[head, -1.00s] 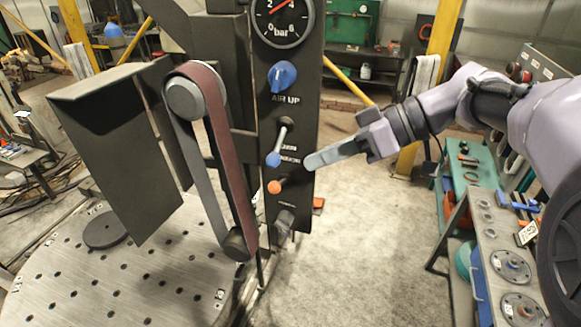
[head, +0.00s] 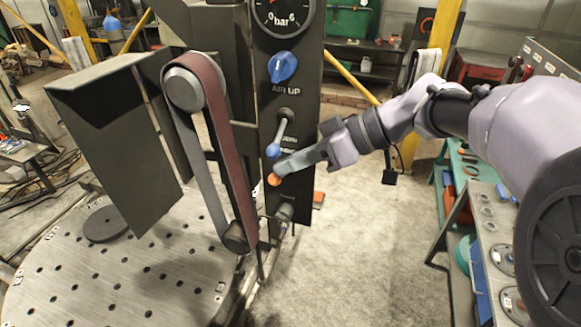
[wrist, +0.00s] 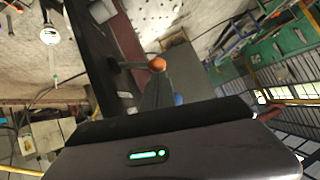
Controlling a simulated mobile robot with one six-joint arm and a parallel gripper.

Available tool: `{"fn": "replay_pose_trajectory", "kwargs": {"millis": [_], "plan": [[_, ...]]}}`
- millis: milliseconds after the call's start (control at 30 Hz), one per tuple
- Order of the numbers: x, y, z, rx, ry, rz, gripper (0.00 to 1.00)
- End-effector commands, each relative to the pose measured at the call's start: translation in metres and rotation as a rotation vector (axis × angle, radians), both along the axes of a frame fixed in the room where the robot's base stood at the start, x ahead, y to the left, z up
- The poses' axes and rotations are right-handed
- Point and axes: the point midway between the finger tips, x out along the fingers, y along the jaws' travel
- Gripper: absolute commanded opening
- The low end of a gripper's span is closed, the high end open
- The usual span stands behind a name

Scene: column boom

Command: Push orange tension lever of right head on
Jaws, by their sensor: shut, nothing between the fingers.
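The orange tension lever (head: 274,180) shows as an orange ball low on the dark control panel (head: 303,100). In the wrist view its orange ball (wrist: 157,64) sits on a dark arm near the top middle. My gripper (head: 281,169) is shut and empty, with its tips right at the orange ball; I cannot tell whether they touch. The fingers (wrist: 157,92) point at the ball in the wrist view. A blue-balled lever (head: 273,151) is just above my fingertips, and its blue ball (wrist: 178,99) shows beside the fingers in the wrist view.
A blue AIR UP knob (head: 283,67) and a pressure gauge (head: 285,12) are higher on the panel. The sanding belt (head: 222,130) runs left of it, above a perforated round table (head: 120,285). A parts bench (head: 480,215) stands at right. Floor between is clear.

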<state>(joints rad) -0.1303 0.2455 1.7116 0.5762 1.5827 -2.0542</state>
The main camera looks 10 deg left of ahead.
Motion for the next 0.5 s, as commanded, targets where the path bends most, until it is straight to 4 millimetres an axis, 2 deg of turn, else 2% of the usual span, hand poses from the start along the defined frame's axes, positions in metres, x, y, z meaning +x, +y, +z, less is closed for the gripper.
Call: {"fn": "replay_pose_trajectory", "kwargs": {"millis": [33,267,500], "plan": [[-0.001,0.0,-0.007,-0.001,-0.014,0.001,0.0],[-0.009,0.001,-0.022,-0.01,-0.127,0.0,0.0],[-0.021,0.002,-0.043,-0.026,-0.347,0.001,0.0]]}}
